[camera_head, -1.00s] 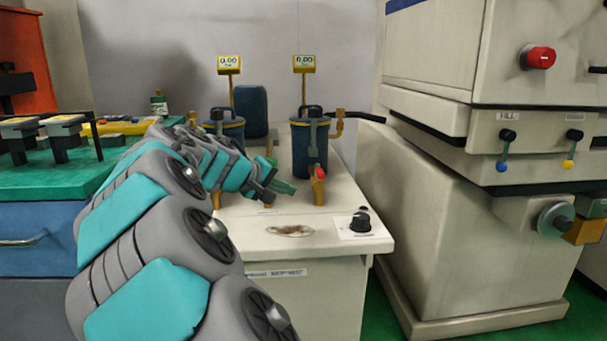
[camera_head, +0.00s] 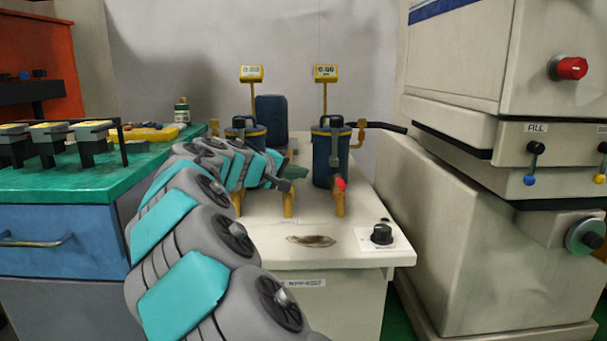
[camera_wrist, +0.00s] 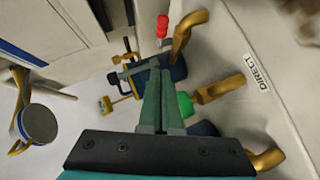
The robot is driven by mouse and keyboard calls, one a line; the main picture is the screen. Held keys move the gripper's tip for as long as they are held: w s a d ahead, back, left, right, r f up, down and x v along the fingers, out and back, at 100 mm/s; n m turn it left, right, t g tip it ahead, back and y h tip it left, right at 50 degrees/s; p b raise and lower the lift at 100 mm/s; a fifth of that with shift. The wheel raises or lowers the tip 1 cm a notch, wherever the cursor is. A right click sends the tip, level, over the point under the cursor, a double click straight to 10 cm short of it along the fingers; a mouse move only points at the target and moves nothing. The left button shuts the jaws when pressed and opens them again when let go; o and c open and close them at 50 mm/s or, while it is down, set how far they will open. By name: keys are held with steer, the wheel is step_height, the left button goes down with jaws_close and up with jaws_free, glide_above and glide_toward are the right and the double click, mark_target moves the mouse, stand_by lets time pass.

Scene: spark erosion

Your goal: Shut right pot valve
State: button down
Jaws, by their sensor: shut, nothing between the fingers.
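The right pot (camera_head: 326,158) is a dark blue canister with a yellow rim and a gauge on a post. Its red valve handle (camera_head: 341,184) sits at its front on a brass outlet (camera_head: 339,203). In the wrist view the red handle (camera_wrist: 162,25) is beyond my fingertips, beside its brass outlet (camera_wrist: 188,35). My gripper (camera_head: 297,171) is shut and empty, left of the red handle and apart from it. In the wrist view my gripper (camera_wrist: 162,78) points toward the pot. A green handle (camera_wrist: 185,104) is close beside the fingers on another brass outlet (camera_wrist: 220,90).
The left pot (camera_head: 245,133) is partly behind my arm. A black knob (camera_head: 381,233) is on the cabinet top (camera_head: 345,250). A large beige machine (camera_head: 490,230) stands at right, a green-topped bench (camera_head: 90,180) at left. The cabinet's front right is mostly clear.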

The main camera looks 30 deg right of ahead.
glide_toward(338, 181)
steer(key=w+d, duration=0.3)
steer(key=w, duration=0.1)
steer(key=shift+s+d+f+p, duration=0.55)
steer(key=shift+s+d+f, duration=0.4)
steer(key=shift+s+d, duration=0.15)
steer(key=shift+d, duration=0.2)
steer(key=shift+s+n+t, duration=0.15)
steer(key=shift+n+t, duration=0.15)
